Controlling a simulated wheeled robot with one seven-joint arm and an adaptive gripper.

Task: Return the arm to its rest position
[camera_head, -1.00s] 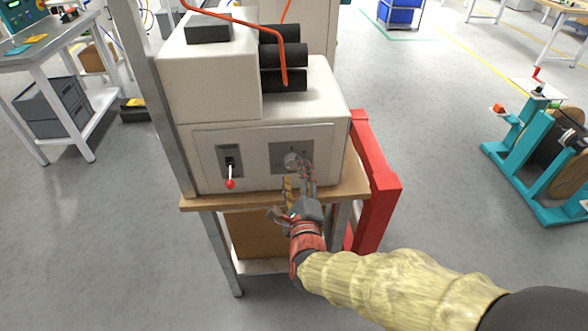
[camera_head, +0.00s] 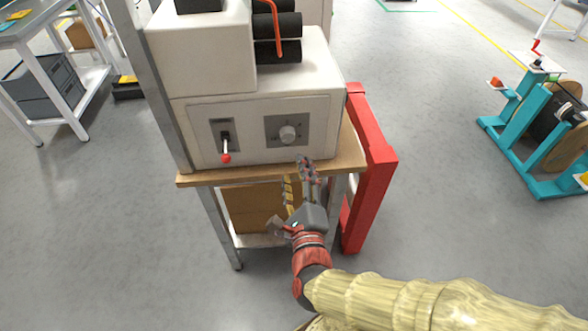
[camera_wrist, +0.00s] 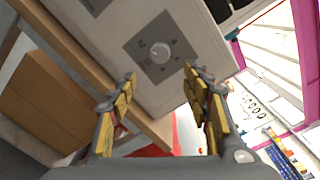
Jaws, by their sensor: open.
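My gripper (camera_head: 297,180) is open and empty in front of the wooden bench edge, below the machine's front panel. In the wrist view, the two yellow-padded fingers of my gripper (camera_wrist: 157,90) stand wide apart with nothing between them. My arm comes in from the lower right in a pale yellow sleeve. The white machine (camera_head: 205,52) has a round grey knob (camera_head: 287,134) on a dark plate and a red-tipped lever (camera_head: 226,157) hanging down. The knob also shows beyond the fingers in the wrist view (camera_wrist: 160,53), apart from them.
The wooden bench (camera_head: 190,179) carries the machine. A red post frame (camera_head: 376,170) stands at its right side. A teal reel stand (camera_head: 520,140) is further right, and a white table (camera_head: 85,75) with grey crates is at left. Floor between bench and reel stand is clear.

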